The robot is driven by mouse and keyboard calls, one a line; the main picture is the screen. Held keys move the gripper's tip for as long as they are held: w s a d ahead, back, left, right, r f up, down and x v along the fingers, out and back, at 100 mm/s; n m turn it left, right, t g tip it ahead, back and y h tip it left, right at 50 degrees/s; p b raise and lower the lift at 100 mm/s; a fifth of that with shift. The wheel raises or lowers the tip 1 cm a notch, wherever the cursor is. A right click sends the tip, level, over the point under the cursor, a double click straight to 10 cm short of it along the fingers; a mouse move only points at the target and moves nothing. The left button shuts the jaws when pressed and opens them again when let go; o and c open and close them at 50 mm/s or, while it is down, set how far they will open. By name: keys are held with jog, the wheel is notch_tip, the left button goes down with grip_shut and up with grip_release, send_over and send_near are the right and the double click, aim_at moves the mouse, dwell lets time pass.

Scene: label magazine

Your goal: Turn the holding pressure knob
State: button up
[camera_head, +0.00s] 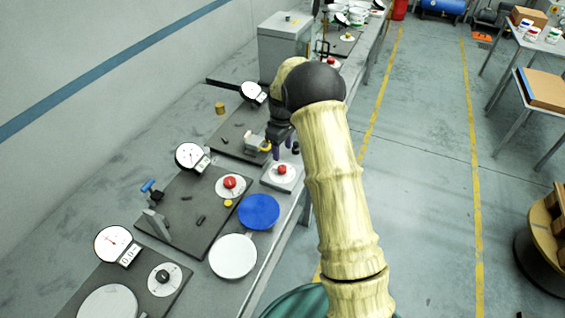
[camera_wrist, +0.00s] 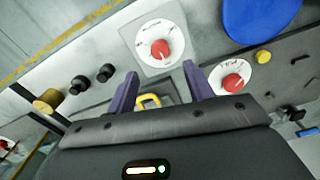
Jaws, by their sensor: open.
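A red knob on a white dial sits on a pale square base (camera_head: 281,170) near the bench's front edge; the wrist view shows this red knob (camera_wrist: 161,50) just beyond my fingertips. A second red knob on a white dial (camera_head: 230,182) stands on the dark plate to its left, and shows at right in the wrist view (camera_wrist: 233,83). A black knob (camera_head: 162,277) on a white dial is nearer the camera. I cannot read which is the holding pressure knob. My gripper (camera_head: 282,148) (camera_wrist: 159,78) is open, its purple fingers apart and not touching either red knob.
A yellow handle (camera_wrist: 149,100) shows between my fingers. Round gauges (camera_head: 190,156) (camera_head: 117,244) stand along the bench. A blue disc (camera_head: 259,211) and a white disc (camera_head: 233,256) lie near the front edge. Two black knobs (camera_wrist: 92,79) are left of my fingers. A grey box (camera_head: 284,45) stands farther back.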

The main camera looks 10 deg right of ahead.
aim_at(282, 167)
notch_tip(282, 167, down, 8)
jog(key=shift+f+p, duration=0.15)
jog(key=shift+p, duration=0.85)
jog(key=c, duration=1)
